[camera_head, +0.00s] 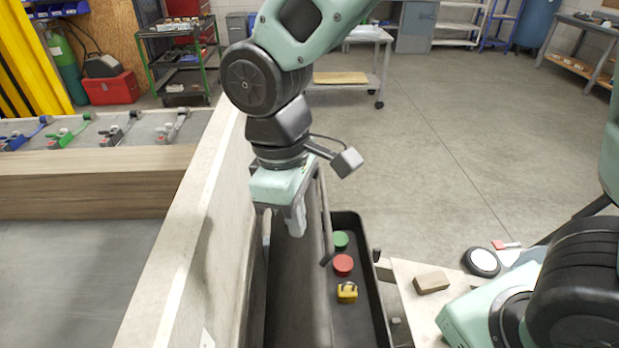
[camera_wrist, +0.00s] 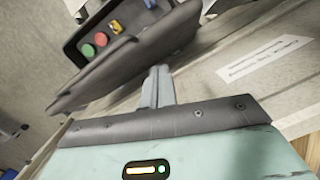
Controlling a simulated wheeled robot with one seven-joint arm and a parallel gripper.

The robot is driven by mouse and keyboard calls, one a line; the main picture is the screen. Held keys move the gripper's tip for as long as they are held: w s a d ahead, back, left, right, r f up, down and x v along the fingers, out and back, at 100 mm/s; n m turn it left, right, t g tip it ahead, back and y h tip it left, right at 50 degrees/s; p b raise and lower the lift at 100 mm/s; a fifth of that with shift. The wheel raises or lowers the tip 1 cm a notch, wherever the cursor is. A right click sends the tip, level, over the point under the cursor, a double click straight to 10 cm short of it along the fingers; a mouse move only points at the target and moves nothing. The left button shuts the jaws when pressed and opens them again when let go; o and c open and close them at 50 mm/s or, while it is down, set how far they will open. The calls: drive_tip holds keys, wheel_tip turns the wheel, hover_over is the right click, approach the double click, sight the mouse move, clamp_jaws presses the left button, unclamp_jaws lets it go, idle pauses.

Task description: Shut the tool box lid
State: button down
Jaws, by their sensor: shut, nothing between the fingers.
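The tool box (camera_head: 371,285) is a dark open box beside the trailer's side wall. It holds a green round piece (camera_head: 340,240), a red round piece (camera_head: 344,264) and a yellow padlock-like piece (camera_head: 347,292). Its dark lid (camera_head: 298,295) stands open along the wall side; it also shows as a dark slab in the wrist view (camera_wrist: 125,68). My gripper (camera_head: 297,228) points down between the wall and the lid, on the lid's outer side. Its fingers (camera_wrist: 158,78) are shut and empty, close to the lid; I cannot tell whether they touch it.
The pale trailer wall (camera_head: 200,190) runs close on the left of my gripper. A ledge with a brown block (camera_head: 431,283) lies right of the box. A round white-and-black thing (camera_head: 482,262) is further right. The floor beyond is open.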

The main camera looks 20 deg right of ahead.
drive_tip(key=w+r+n+h+p, duration=0.2)
drive_tip(key=w+p, duration=0.5)
drive_tip(key=w, duration=0.3)
drive_tip(key=n+h+p, duration=0.2)
drive_tip(key=h+p, duration=0.1)
drive_tip(key=p, duration=0.6)
hover_over(313, 211)
drive_tip(key=a, duration=0.1)
drive_tip(key=shift+g, duration=0.4)
wheel_tip(313, 211, down, 11)
drive_tip(key=shift+w+f, duration=0.1)
drive_tip(key=shift+f, duration=0.1)
drive_tip(key=shift+x, duration=0.75)
drive_tip(key=shift+d, duration=0.15)
